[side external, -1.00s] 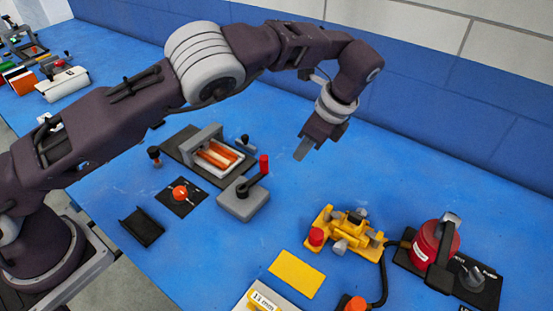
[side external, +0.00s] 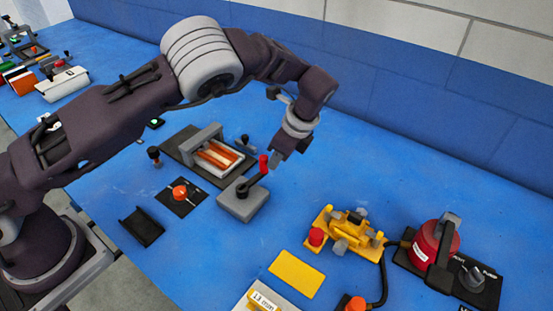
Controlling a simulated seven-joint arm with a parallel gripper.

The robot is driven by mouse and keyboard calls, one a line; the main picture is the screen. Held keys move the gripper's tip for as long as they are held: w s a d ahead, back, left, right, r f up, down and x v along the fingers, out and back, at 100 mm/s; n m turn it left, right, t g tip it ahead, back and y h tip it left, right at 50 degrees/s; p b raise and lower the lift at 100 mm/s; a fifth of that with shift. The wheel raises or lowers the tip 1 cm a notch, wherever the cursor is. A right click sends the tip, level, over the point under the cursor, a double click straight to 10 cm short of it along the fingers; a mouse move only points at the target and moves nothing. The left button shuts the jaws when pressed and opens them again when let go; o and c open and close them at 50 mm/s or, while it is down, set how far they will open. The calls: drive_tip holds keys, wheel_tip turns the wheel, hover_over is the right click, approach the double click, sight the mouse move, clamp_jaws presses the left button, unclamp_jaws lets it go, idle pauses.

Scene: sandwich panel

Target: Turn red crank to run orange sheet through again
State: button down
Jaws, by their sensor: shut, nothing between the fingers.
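The crank (side external: 257,176) has a red knob (side external: 264,164) on a dark arm and rises from a grey box (side external: 243,202). Beside it, up and left, stands a roller press (side external: 205,137) with a grey frame on a dark base. An orange sheet (side external: 216,155) lies in the press under the frame, between pale edges. My gripper (side external: 275,160) is shut and empty, pointing down right at the red knob. Its fingertips overlap the knob's right side in the side view; I cannot tell whether they touch it.
A red button (side external: 180,192) on a black plate and a black bracket (side external: 142,228) stand left of the crank. A yellow device (side external: 345,231), a yellow plate (side external: 297,274) and a red canister (side external: 434,244) stand to the right. Blue table between is clear.

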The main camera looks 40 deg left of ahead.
drive_tip(key=shift+w+a+n+g, duration=0.15)
drive_tip(key=shift+a+n+g, duration=0.15)
drive_tip(key=shift+a+n, duration=0.7)
drive_tip(key=shift+a, duration=0.25)
drive_tip(key=w+d+r, duration=0.2)
drive_tip(key=d+r, duration=0.7)
drive_tip(key=shift+r, duration=0.2)
